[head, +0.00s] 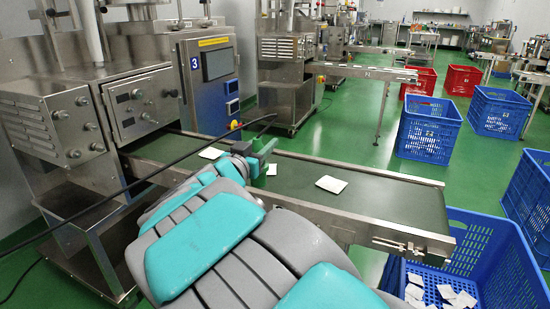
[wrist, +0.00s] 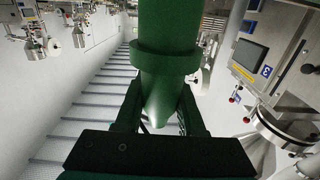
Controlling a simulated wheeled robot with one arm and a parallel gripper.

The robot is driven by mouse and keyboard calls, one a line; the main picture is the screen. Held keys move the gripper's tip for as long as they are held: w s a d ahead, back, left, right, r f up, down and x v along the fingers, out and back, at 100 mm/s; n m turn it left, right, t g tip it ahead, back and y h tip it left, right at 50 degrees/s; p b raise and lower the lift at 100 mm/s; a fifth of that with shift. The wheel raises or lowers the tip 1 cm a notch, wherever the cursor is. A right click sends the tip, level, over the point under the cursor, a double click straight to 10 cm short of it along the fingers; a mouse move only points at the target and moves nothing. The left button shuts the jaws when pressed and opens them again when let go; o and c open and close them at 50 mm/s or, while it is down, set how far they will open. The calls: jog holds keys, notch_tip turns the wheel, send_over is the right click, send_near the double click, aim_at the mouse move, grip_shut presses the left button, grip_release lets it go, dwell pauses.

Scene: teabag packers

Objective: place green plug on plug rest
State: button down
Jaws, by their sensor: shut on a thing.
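The green plug (wrist: 165,38) is a thick dark green cylinder with a collar, filling the upper middle of the wrist view. My gripper (wrist: 162,98) is shut on its tapered lower end, one dark green finger on each side. In the head view my gripper (head: 258,160) is at the end of my outstretched arm, above the conveyor belt. Green parts show there, but the plug is too small to tell from the fingers. I cannot make out the plug rest in either view.
The conveyor (head: 390,203) carries white teabag packets (head: 331,184). Blue crates (head: 428,130) stand at right on the green floor.

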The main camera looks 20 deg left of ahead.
jog(key=w+f+b, duration=0.1)
jog(key=w+b, duration=0.1)
jog(key=w+f+b, duration=0.2)
jog(key=w+d+f+b, duration=0.1)
jog(key=w+b, duration=0.1)
jog(key=b, duration=0.1)
jog(key=shift+w+f, duration=0.1)
jog(key=shift+f, duration=0.05)
dwell(0.3)
jog(key=c, duration=0.5)
grip_release()
